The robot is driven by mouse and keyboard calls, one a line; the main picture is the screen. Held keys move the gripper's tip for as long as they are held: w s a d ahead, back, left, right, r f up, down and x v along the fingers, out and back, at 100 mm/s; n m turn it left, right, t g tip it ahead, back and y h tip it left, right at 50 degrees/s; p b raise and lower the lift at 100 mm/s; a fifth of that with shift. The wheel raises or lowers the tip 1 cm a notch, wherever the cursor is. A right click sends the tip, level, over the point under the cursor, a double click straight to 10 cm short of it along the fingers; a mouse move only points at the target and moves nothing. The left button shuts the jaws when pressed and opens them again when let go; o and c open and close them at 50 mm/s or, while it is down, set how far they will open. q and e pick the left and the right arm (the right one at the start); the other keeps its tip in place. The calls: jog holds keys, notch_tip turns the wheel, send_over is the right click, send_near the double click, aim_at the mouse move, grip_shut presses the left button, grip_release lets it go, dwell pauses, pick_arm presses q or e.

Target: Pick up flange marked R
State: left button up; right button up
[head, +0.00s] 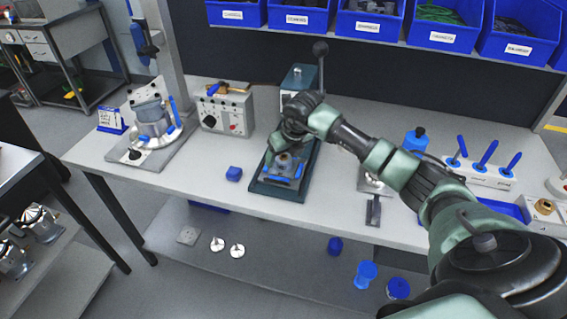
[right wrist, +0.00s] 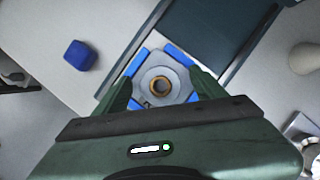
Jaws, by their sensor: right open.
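A grey metal flange (right wrist: 161,86) with a brass-coloured ring around its central bore sits between blue locators in the right wrist view. A small dark mark shows near its lower left edge, but I cannot read the letter. In the head view the flange (head: 286,164) sits on a dark green press base (head: 278,190), partly hidden by my gripper. My right gripper (head: 279,155) is open above it. In the right wrist view its two fingers (right wrist: 163,82) stand on either side of the flange; I cannot tell whether they touch it. My left gripper is out of view.
The press lever (head: 320,62) rises behind my right arm. A blue block (head: 233,173) lies left of the base. A control box (head: 224,108) and a grey fixture (head: 152,130) stand farther left. Blue-handled tools (head: 486,154) stand at the right. Blue bins (head: 369,22) line the shelf above.

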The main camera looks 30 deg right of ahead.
jog(key=c, duration=1.5)
jog(key=shift+r, duration=0.1)
grip_shut()
jog(key=shift+w, duration=0.1)
